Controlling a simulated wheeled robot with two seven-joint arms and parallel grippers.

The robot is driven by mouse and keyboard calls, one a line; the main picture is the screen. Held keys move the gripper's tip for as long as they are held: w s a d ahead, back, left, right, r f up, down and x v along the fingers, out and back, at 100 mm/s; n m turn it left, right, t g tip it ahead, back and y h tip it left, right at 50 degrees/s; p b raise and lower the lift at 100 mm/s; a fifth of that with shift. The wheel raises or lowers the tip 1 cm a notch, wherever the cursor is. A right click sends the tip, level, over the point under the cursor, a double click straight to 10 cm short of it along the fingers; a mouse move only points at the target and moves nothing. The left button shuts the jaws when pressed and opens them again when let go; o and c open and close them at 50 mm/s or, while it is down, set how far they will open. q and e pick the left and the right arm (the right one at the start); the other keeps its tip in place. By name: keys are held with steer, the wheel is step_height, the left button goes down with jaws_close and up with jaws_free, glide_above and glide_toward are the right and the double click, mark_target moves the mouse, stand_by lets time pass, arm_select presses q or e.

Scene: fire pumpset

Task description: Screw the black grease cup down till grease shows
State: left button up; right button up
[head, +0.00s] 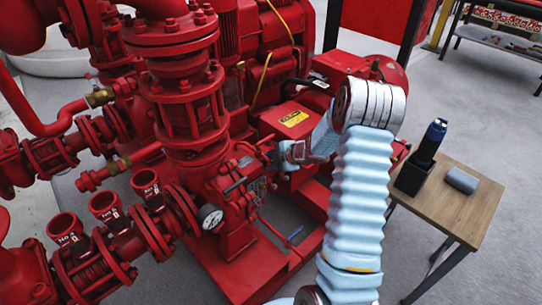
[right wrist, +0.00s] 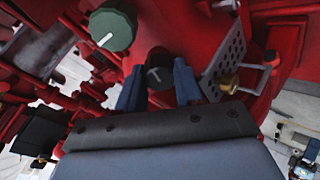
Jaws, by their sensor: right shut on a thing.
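The black grease cup (right wrist: 159,75) is in the right wrist view, a small dark round cap with a pale mark, set against the red pump body. My right gripper (right wrist: 158,88) has one finger on each side of it and is shut on it. In the head view my right gripper (head: 283,156) reaches in from the right to the red pump (head: 232,195); the cup cannot be made out there. I cannot see any grease. A larger dark green cap (right wrist: 112,28) with a white line sits up and left of the black cup. My left gripper is not in view.
Red flanged pipes (head: 185,95) and a pressure gauge (head: 210,217) stand left of my gripper. A perforated metal guard (right wrist: 228,58) is close to the right finger. A wooden table (head: 455,205) at right bears a dark torch (head: 430,143) and a grey cylinder (head: 462,180).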

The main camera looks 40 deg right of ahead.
steer(key=shift+m+t+h+p, duration=0.3)
steer(key=shift+m+p, duration=0.6)
steer(key=shift+m, duration=1.5)
steer(key=o, duration=0.8)
steer(key=shift+c, duration=0.2)
steer(key=p+v, duration=0.2)
steer(key=v, duration=1.1)
steer(key=shift+s+r, duration=0.2)
steer(key=shift+s, duration=0.2)
